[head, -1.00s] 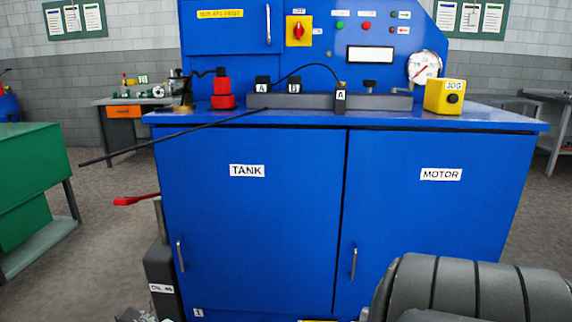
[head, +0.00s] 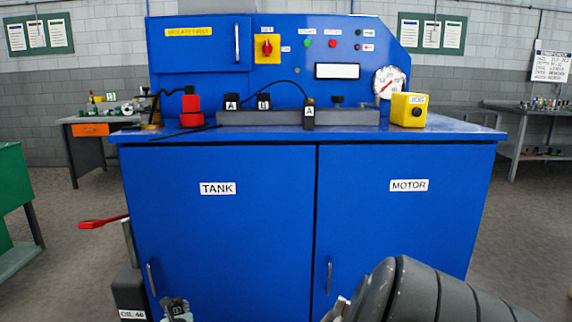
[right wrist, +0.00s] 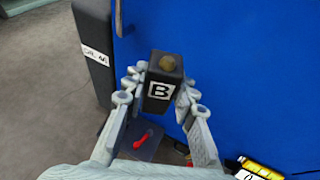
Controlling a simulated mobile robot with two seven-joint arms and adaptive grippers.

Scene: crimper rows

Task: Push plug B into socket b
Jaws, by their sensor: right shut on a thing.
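My right gripper (head: 177,307) shows at the bottom edge of the head view, low in front of the blue cabinet. In the right wrist view its two fingers (right wrist: 158,92) are shut on plug B (right wrist: 161,78), a black block with a white B label and a round brass-coloured end. I cannot pick out socket b. My left gripper is not in view.
A red block (head: 191,110) stands left of the strip, a yellow JOG box (head: 408,109) right of it. The black oil can (head: 130,295) and a red-handled lever (head: 102,222) are at the cabinet's left side. The bench's front edge (head: 400,135) is clear.

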